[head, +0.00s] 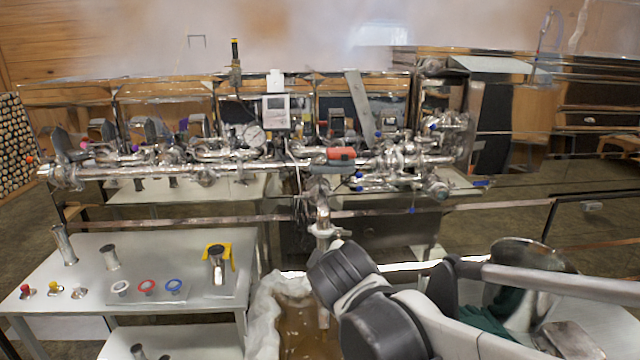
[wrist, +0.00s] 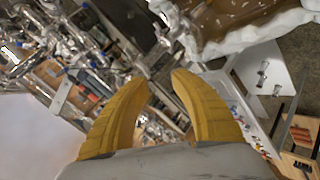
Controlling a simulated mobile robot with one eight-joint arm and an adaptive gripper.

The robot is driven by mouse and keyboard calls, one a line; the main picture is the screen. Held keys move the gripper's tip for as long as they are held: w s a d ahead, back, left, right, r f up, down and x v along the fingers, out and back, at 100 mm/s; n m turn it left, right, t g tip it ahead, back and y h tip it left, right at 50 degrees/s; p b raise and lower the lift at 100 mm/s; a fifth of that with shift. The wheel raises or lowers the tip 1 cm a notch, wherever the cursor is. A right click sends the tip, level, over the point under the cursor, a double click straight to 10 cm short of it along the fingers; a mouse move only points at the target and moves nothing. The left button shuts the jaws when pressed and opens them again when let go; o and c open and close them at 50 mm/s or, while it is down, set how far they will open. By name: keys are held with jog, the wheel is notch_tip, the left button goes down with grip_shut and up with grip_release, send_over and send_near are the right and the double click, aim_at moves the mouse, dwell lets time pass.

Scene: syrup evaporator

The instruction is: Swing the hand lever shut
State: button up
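Several valves and handles sit on the steel pipe manifold (head: 240,165) in the head view. An orange-red grip (head: 341,155) lies roughly level along the pipe right of centre. A lever with a yellow and black top (head: 235,52) stands upright behind the pipes. I cannot tell for certain which is the hand lever, nor how far it is turned. In the wrist view my gripper (wrist: 162,80) has two yellow fingers apart with nothing between them. The manifold shows blurred and tilted beyond the fingers (wrist: 75,45), apart from them. The head view does not show my fingertips.
A white table (head: 190,260) with small caps, rings and metal cylinders stands at left. A pan of brown liquid (head: 292,318) with a crumpled white liner is below the manifold. A steel pot (head: 522,290) stands at right. Steam hangs above the manifold.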

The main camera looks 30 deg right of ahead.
jog(key=w+d+r+n+t+h, duration=0.3)
jog(key=w+d+r+n, duration=0.2)
jog(key=w+d+n, duration=0.35)
jog(key=n+t+p, duration=0.1)
jog(key=n+t, duration=0.2)
jog(key=n, duration=1.1)
send_near(320, 183)
jog(key=x, duration=0.5)
jog(key=b+x, duration=0.1)
jog(key=x, duration=0.4)
jog(key=shift+f+b, duration=0.2)
jog(key=shift+b, duration=0.1)
grip_shut()
